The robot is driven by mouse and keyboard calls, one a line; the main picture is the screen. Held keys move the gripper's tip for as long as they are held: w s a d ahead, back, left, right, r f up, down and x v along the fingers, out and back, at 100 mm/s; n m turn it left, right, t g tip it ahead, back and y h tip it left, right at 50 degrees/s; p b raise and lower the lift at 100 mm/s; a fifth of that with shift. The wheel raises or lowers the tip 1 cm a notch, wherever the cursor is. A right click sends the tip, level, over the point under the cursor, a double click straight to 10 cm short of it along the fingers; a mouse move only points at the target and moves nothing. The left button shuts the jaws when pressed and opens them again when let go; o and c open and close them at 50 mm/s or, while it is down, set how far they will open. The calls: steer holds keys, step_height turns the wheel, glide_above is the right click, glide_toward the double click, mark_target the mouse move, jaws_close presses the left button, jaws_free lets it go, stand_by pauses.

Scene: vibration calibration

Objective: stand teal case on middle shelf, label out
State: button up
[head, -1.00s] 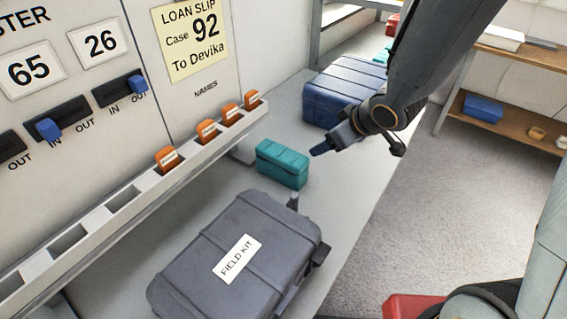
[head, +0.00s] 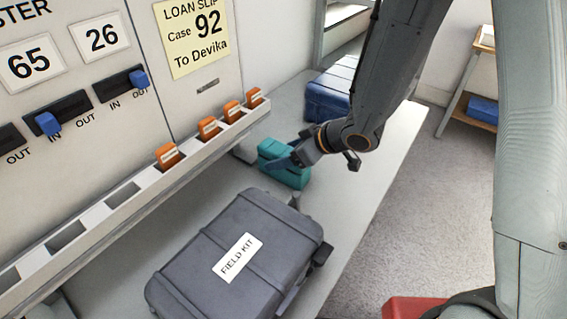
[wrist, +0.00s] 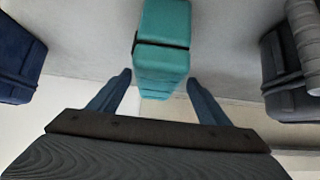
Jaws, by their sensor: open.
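The teal case (head: 284,172) lies on the grey bench below the slotted rail, and no label shows on its visible faces. In the wrist view the teal case (wrist: 162,48) reaches down toward the space between my fingers. My gripper (head: 286,160) is at the case in the head view, with one finger across its top. In the wrist view my gripper (wrist: 158,82) is open, with a blue finger on either side of the case's near end and gaps between. A shelf unit (head: 472,75) stands at the right, partly hidden by my arm; I cannot tell its middle shelf.
A grey field kit case (head: 200,255) lies in front on the bench (head: 345,225). A dark blue case (head: 328,95) sits behind. The rail (head: 150,180) with orange tags runs along the left. A blue box (head: 483,108) is on the shelf unit. Open floor lies right.

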steer(key=shift+w+p+x, duration=0.1)
steer(key=shift+p+x, duration=0.2)
steer(key=shift+x, duration=0.95)
steer(key=shift+w+p+x, duration=0.15)
steer(key=shift+p+x, duration=0.1)
steer(key=shift+x, duration=0.95)
steer(key=shift+c, duration=0.4)
steer(key=c, duration=1.6)
steer(key=shift+o, duration=0.2)
steer(key=shift+r, duration=0.1)
